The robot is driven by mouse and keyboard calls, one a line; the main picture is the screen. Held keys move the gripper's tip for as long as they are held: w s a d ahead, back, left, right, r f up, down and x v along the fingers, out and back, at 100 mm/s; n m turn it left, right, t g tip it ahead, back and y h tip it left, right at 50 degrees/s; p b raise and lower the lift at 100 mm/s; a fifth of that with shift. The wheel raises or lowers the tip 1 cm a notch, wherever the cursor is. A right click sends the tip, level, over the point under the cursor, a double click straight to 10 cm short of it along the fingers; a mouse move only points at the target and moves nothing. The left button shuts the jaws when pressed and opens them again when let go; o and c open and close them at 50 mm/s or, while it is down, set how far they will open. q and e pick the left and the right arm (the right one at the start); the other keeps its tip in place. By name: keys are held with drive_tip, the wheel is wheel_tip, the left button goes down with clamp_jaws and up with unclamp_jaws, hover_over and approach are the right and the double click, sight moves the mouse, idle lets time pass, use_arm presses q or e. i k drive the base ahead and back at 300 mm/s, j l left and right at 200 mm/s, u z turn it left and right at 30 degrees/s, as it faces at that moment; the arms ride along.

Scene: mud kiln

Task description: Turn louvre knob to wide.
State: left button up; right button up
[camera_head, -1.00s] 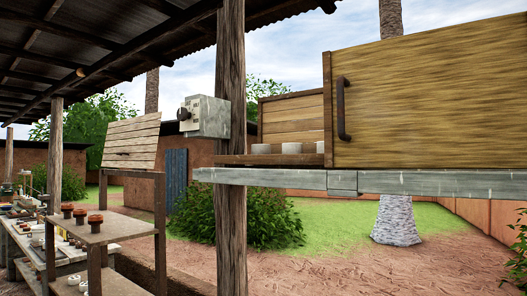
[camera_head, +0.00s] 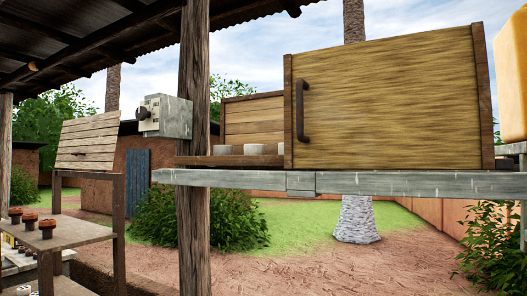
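The louvre knob (camera_head: 143,113) is a small dark knob on the left-facing side of a grey metal box (camera_head: 175,117). The box is fixed at the wooden post, left of the cabinet. Pale marked plates show around the knob, but their lettering is too small to read, so I cannot tell its setting. A slatted wooden louvre panel (camera_head: 88,143) stands tilted to the left of the box. Neither of my grippers is in view.
A wooden post (camera_head: 194,220) rises beside the box. A wooden cabinet door (camera_head: 390,110) with a dark handle sits above a grey beam (camera_head: 240,179). A table (camera_head: 75,233) with several brown-topped items stands lower left. Bare ground lies ahead.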

sight(142, 114)
drive_tip(key=z, duration=0.25)
drive_tip(key=k+j+z, duration=0.15)
drive_tip(key=j, duration=0.3)
drive_tip(key=k+j+z, duration=0.3)
drive_tip(key=l+z, duration=0.3)
drive_tip(key=k+j, duration=0.05)
